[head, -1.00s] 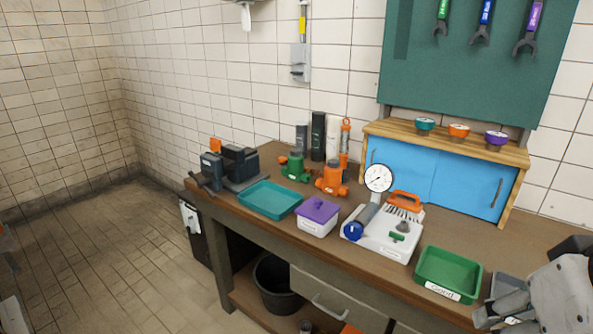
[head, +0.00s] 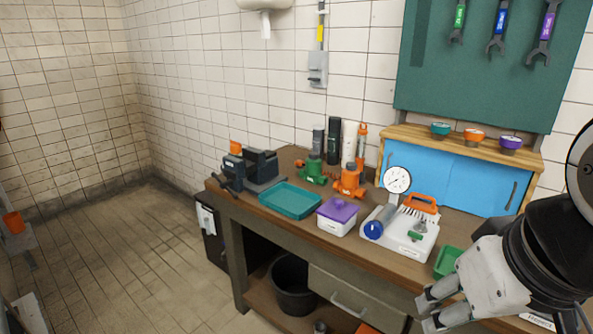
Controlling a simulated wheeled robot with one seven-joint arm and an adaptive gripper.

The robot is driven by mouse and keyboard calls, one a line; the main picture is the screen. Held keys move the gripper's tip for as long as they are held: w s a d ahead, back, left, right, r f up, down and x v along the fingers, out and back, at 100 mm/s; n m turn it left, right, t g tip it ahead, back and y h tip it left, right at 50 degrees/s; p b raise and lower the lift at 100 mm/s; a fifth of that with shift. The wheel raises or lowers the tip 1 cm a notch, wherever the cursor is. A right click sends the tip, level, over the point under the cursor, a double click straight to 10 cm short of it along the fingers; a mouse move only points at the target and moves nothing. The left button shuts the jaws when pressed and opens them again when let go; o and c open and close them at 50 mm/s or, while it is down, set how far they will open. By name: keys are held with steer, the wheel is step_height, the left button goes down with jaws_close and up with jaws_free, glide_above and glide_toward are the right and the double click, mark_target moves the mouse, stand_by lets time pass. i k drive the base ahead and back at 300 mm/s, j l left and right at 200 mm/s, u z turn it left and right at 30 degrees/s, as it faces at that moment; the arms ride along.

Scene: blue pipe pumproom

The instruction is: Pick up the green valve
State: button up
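The green valve (head: 313,171) stands on the workbench toward the back, left of a similar orange valve (head: 348,181) and behind the teal tray. It looks upright, and nothing is holding it. A smaller green fitting (head: 415,236) lies on the white gauge board. My gripper (head: 428,313) is at the lower right, in front of the bench's front edge, far from the green valve. Its two fingers are apart, with nothing visible between them.
On the workbench (head: 300,236) are a teal tray (head: 290,213), a purple-lidded box (head: 338,217), a pressure gauge (head: 397,179) and a dark vise (head: 250,168). Dark cylinders (head: 333,140) stand behind the valves. My arm partly covers a green bin (head: 447,262).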

mark_target(314, 179)
steer(key=i+j+z, duration=0.1)
steer(key=i+j, duration=0.75)
steer(key=i+j+z, duration=0.1)
steer(key=i+j, duration=0.75)
steer(key=j, duration=0.15)
